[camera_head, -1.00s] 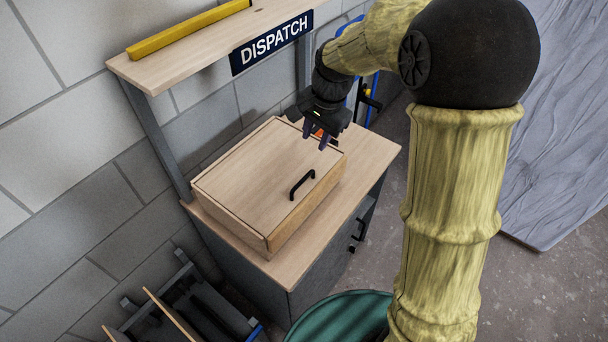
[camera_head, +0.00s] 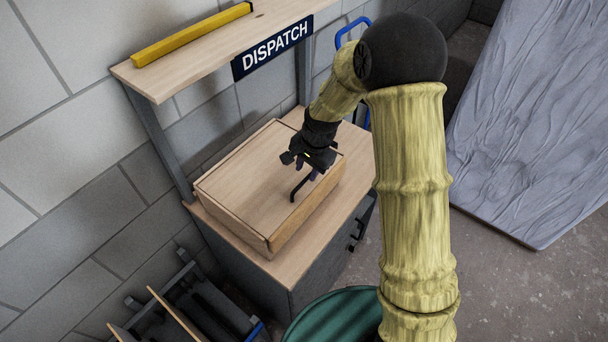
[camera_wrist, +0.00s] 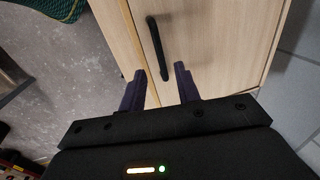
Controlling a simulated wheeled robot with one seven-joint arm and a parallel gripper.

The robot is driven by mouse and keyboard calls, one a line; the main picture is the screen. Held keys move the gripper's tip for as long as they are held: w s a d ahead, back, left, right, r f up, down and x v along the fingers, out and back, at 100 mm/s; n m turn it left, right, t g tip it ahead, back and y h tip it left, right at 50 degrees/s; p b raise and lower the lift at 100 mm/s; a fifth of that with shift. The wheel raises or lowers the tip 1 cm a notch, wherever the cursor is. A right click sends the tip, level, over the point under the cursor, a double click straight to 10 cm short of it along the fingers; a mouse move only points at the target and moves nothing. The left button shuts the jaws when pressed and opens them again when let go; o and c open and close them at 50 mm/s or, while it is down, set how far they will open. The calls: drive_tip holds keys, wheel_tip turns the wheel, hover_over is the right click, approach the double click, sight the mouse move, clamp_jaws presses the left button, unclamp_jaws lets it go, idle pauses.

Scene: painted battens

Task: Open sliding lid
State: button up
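A wooden box (camera_head: 284,238) with a flat sliding lid (camera_head: 245,180) sits on the workbench; the lid lies over the box and looks closed. A black bar handle (camera_head: 294,191) stands on the lid; it also shows in the wrist view (camera_wrist: 157,48). My gripper (camera_head: 307,172) is over the lid at the handle's far end. In the wrist view my gripper (camera_wrist: 160,80) has its two dark fingers apart, with the handle's near end appearing between their tips. I cannot tell whether the fingers touch it. Nothing is held.
A shelf (camera_head: 205,50) with a yellow bar (camera_head: 190,36) and a DISPATCH sign (camera_head: 272,50) stands above the back of the bench (camera_head: 284,268). A green bin (camera_head: 335,318) is at the front. A grey sheet-covered slab (camera_head: 530,120) is at the right.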

sight(303, 182)
drive_tip(key=shift+w+a+f+p, duration=0.1)
drive_tip(key=shift+a+f+p, duration=0.1)
drive_tip(key=shift+f, duration=0.65)
drive_tip(key=shift+w+a+f+p, duration=0.1)
drive_tip(key=shift+f+p, duration=0.05)
drive_tip(key=shift+f, duration=0.65)
drive_tip(key=shift+w+a+f+p, duration=0.1)
drive_tip(key=shift+f+p, duration=0.1)
drive_tip(key=shift+f, duration=0.65)
clamp_jaws()
